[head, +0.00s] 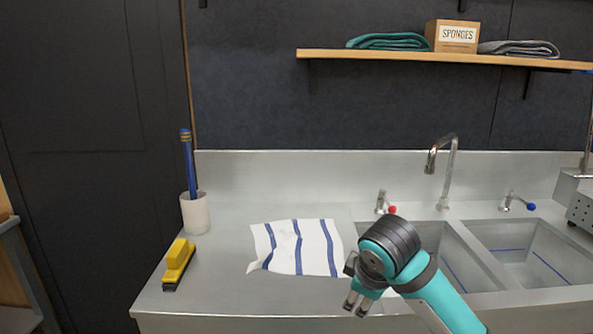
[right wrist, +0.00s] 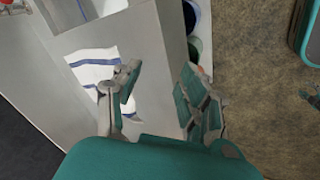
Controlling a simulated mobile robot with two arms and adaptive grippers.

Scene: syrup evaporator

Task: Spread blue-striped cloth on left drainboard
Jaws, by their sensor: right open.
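The blue-striped cloth (head: 288,247) is white with several blue stripes. It lies mostly flat on the left drainboard (head: 220,290), with slightly uneven edges, near the sink basins. It also shows in the right wrist view (right wrist: 92,72), partly hidden behind a finger. My right gripper (head: 357,304) is open and empty, just right of and in front of the cloth, near the counter's front edge. In the right wrist view its fingers (right wrist: 160,98) are apart with nothing between them. My left gripper is not in view.
A yellow brush (head: 177,263) and a white cup (head: 195,213) with blue-handled tools stand at the drainboard's left. A double sink (head: 525,255) with faucet (head: 448,170) is at right. A shelf (head: 400,55) above holds folded towels and a sponges box (head: 452,36).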

